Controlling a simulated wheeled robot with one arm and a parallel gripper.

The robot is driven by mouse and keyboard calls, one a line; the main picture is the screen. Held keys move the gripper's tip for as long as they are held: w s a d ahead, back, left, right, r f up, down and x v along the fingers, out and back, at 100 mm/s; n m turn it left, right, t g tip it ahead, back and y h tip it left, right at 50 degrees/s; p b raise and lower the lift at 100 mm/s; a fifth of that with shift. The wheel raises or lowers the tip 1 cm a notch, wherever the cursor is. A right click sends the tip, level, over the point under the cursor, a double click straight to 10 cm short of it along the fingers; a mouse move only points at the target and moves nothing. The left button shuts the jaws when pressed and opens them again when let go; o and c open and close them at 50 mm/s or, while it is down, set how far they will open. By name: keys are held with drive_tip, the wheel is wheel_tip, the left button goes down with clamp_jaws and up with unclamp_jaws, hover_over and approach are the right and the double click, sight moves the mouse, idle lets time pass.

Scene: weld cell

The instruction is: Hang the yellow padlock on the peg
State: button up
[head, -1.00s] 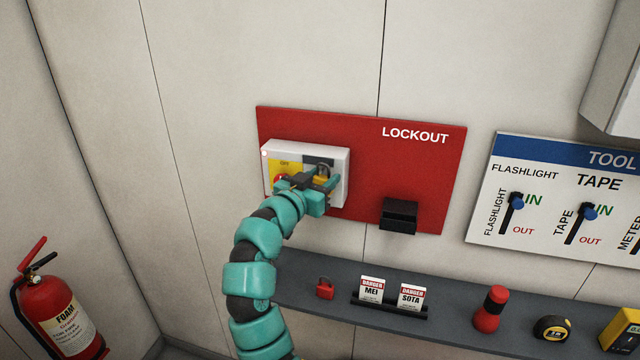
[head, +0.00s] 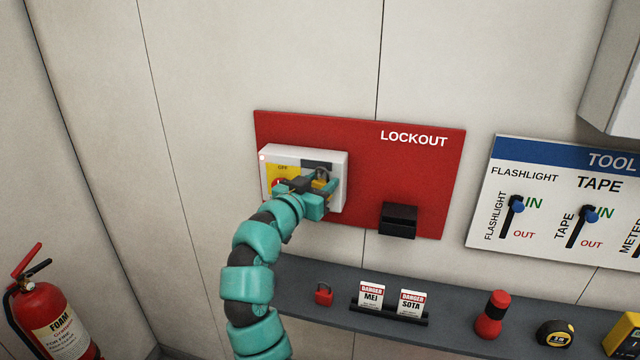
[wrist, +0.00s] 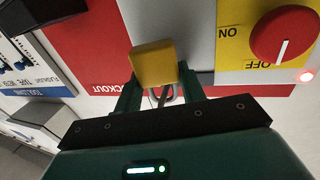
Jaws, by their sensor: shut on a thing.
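The yellow padlock (wrist: 154,63) is between the two fingers of my gripper (wrist: 157,78) in the wrist view, in front of the white switch box. Its metal shackle shows below the body in that upside-down view. In the head view the padlock (head: 319,186) is partly hidden by my gripper (head: 316,191), with the grey shackle at its top. My gripper is shut on it at the right half of the switch box (head: 338,165). I cannot make out the peg; it may be hidden behind the padlock and fingers. Whether the shackle touches anything is unclear.
The box carries a red rotary knob (wrist: 283,35) on a yellow plate beside my gripper. A black holder (head: 398,219) sticks out of the red LOCKOUT board (head: 390,165). Below, the shelf (head: 455,336) holds a red padlock (head: 323,293), danger tags and tools.

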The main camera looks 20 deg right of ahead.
drive_tip(key=o, duration=1.1)
drive_tip(key=shift+s+a, duration=0.15)
